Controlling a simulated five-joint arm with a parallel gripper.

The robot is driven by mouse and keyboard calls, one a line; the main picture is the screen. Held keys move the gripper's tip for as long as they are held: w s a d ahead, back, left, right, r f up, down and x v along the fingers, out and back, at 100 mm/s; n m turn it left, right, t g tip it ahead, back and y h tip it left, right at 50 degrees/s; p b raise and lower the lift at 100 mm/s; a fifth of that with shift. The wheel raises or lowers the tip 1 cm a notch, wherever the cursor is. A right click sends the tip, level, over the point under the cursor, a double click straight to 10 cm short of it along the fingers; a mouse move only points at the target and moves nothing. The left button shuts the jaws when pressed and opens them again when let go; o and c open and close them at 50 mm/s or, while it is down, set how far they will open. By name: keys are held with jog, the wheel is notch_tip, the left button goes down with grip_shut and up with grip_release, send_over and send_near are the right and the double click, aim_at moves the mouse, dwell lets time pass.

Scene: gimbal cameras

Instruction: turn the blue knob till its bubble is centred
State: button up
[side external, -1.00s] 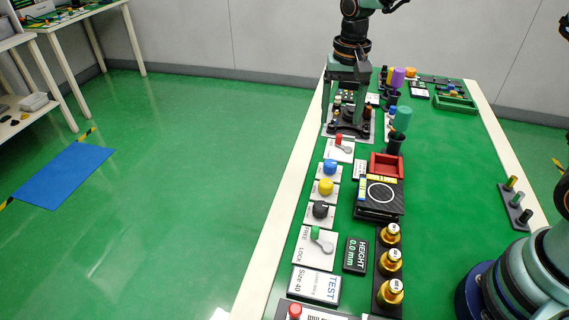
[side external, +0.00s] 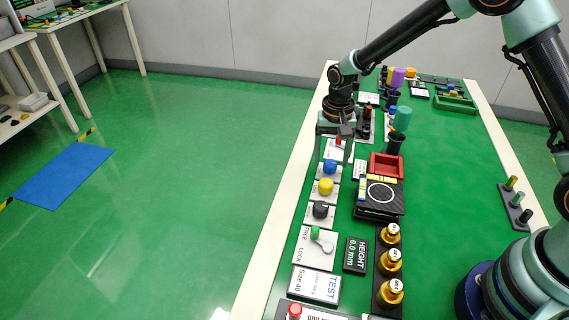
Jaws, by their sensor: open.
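The blue knob (side external: 330,167) sits on a white plate in the row of controls along the left side of the green table. My gripper (side external: 334,160) is open, pointing down, with one finger on each side of the blue knob in this view; I cannot tell whether it touches it. The black platform (side external: 379,212) with a white circle on top stands to the right of the knobs. Yellow level vials (side external: 381,179) lie along its back and left edges. The bubbles are too small to make out.
A red tray (side external: 387,165) is behind the platform. Several brass weights (side external: 389,262) stand front right. The green table's right half is mostly clear.

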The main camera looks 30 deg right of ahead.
jog(key=shift+f, duration=0.3)
grip_shut()
jog(key=n, duration=0.5)
jog(key=shift+n, duration=0.4)
jog(key=n, duration=0.5)
jog(key=shift+r+n, duration=0.1)
jog(key=shift+n, duration=0.3)
dwell(0.3)
